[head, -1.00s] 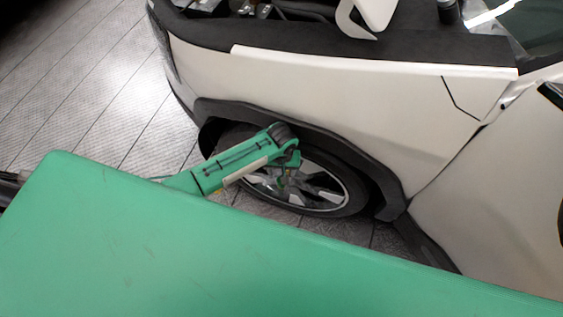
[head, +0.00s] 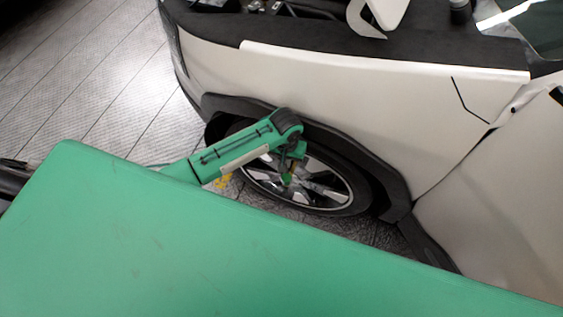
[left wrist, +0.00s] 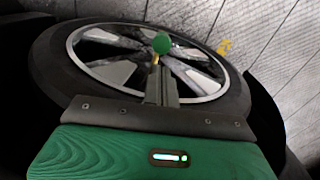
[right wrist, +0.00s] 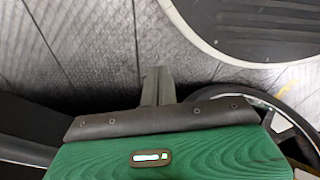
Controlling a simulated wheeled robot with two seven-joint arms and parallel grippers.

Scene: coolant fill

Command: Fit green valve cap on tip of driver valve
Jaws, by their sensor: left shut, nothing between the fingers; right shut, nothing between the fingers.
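The green valve cap (left wrist: 162,43) shows in the left wrist view as a round green knob in front of the wheel (left wrist: 78,45). A short brass-coloured stem (left wrist: 156,60), apparently the valve, shows just below it; whether the cap is seated on it I cannot tell. My left gripper (left wrist: 159,70) is shut and empty, its fingertips just short of the stem and cap in the picture. In the head view my left gripper (head: 290,172) is in front of the wheel (head: 325,190), partly hidden by its wrist. My right gripper (right wrist: 157,70) is shut and empty over the floor.
The white car body (head: 380,95) and black wheel arch (head: 385,178) stand close above my left arm. A green surface (head: 180,250) covers the lower head view. Tiled floor (head: 90,75) is clear at the left. A yellow floor mark (left wrist: 225,47) lies beyond the wheel.

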